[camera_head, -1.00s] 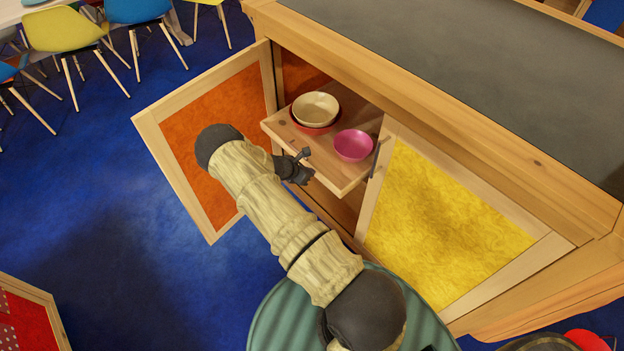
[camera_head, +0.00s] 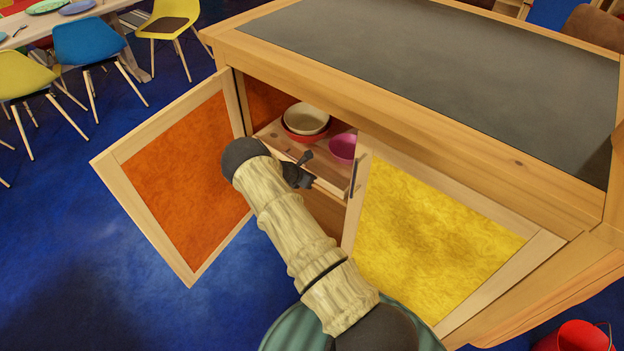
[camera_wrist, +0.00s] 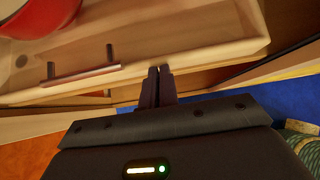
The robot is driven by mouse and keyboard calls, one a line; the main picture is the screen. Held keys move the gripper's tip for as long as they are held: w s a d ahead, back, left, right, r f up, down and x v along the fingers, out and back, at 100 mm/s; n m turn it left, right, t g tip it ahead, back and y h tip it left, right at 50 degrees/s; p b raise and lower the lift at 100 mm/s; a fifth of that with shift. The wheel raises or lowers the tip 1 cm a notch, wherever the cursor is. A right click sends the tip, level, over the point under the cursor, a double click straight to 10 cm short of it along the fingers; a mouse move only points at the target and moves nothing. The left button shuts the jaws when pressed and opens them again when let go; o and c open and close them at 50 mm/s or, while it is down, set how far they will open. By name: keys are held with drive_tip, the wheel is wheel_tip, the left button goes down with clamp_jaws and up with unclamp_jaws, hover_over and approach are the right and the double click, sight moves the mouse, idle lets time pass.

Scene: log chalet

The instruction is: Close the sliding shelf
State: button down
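The sliding shelf (camera_head: 320,163) is a light wooden pull-out board inside the open cabinet. It sits mostly between the cabinet sides, with its front near the opening. A cream bowl (camera_head: 306,118) in a red bowl (camera_head: 304,136) and a pink bowl (camera_head: 342,148) stand on it. My gripper (camera_head: 304,178) is at the shelf's front. In the wrist view, the gripper (camera_wrist: 157,82) has its fingers together and empty, with the tips at the shelf's front panel (camera_wrist: 190,42), right of its bar handle (camera_wrist: 80,74). Whether they press on it is hard to tell.
The orange cabinet door (camera_head: 185,165) stands wide open at left. The yellow door (camera_head: 430,230) is at right, beside the shelf. The dark countertop (camera_head: 450,75) lies above. Chairs (camera_head: 88,45) stand at far left, and a red bucket (camera_head: 582,337) at bottom right.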

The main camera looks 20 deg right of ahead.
drive_tip(key=shift+d+r, duration=0.15)
drive_tip(key=shift+d, duration=0.35)
drive_tip(key=shift+a, duration=0.1)
drive_tip(key=s+a+r, duration=0.5)
drive_tip(key=a+r, duration=0.1)
drive_tip(key=a, duration=0.4)
drive_tip(key=shift+a+r, duration=0.4)
